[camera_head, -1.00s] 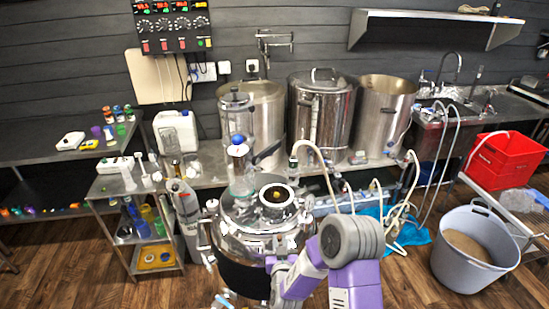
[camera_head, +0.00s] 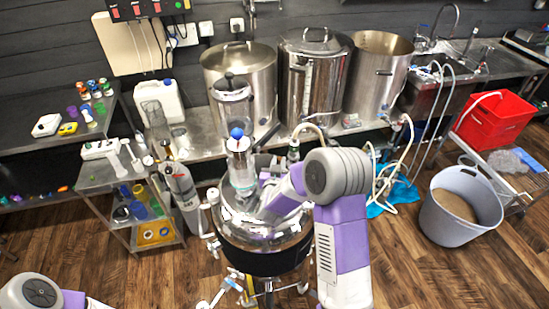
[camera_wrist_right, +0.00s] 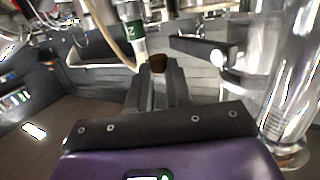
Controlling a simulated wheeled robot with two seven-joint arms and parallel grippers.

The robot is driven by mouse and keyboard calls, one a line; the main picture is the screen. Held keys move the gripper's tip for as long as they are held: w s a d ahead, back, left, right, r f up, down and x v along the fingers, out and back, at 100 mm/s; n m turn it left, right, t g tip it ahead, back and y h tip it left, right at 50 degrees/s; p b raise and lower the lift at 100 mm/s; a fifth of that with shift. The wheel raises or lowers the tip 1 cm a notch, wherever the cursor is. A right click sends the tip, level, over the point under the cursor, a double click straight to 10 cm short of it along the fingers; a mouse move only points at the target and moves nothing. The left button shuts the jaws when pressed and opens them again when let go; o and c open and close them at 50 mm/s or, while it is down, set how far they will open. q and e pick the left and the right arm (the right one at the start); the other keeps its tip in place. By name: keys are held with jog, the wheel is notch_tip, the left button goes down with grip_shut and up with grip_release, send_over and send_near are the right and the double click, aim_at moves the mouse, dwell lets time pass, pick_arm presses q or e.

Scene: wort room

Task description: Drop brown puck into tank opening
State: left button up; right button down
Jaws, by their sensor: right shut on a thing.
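The brown puck (camera_wrist_right: 158,62) is a small dark piece between the fingertips of my right gripper (camera_wrist_right: 160,72) in the right wrist view. The gripper is shut on it. The steel tank (camera_head: 265,238) stands front centre in the head view with a shiny domed lid. My right forearm reaches over the lid and hides the tank opening and most of the gripper. I cannot tell the puck's height above the opening. My left gripper is out of view; only part of my left arm shows at the lower left.
A clear column with a blue ball (camera_head: 237,132) rises from the lid, close to my right wrist; clear glass (camera_wrist_right: 292,85) shows at the right of the wrist view. A hose with a green-labelled fitting (camera_wrist_right: 132,28) is near the fingertips. Large steel pots (camera_head: 318,85) stand behind.

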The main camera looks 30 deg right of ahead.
jog(key=shift+f, duration=0.4)
notch_tip(320, 180, down, 6)
jog(key=b, duration=0.3)
jog(key=shift+b, duration=0.4)
jog(key=shift+s+a, duration=0.1)
jog(key=c, duration=1)
grip_release()
jog(key=shift+o, duration=0.2)
jog(key=shift+s+a, duration=0.1)
jog(key=b+v, duration=0.1)
jog(key=v, duration=0.6)
